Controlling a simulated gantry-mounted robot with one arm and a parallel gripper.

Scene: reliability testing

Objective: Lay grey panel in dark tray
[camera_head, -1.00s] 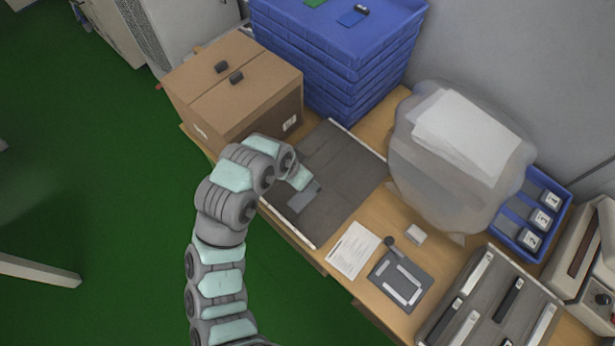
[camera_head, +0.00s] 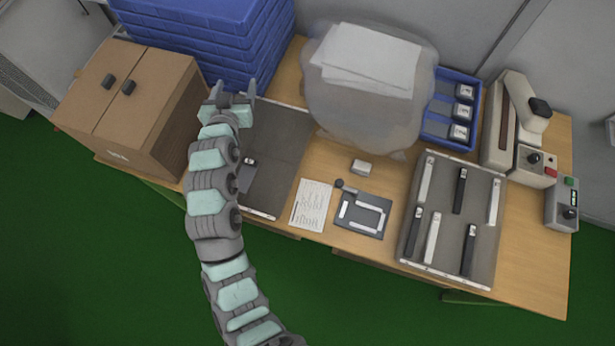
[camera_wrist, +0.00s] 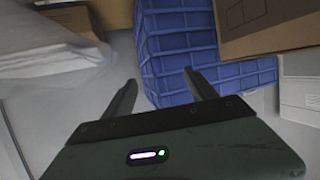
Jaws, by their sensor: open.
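The dark tray (camera_head: 278,142) is a flat, dark grey surface with light edge strips, left of centre on the table in the head view. A small grey panel (camera_head: 245,180) lies on its near left part, partly hidden by my arm. A small black-and-white piece (camera_head: 248,160) shows at the panel's far end. My gripper (camera_head: 234,93) is open and empty, above the tray's far left end near the blue crates, apart from the panel. In the wrist view my gripper (camera_wrist: 160,90) has its fingers spread with nothing between them; the panel and tray do not show there.
A cardboard box (camera_head: 130,105) stands left of the tray, stacked blue crates (camera_head: 215,45) behind it. A bulky translucent bag (camera_head: 365,105) with papers stands to the right. A paper sheet (camera_head: 311,204), a plate with white strips (camera_head: 364,214) and a rack of bars (camera_head: 452,220) lie further right.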

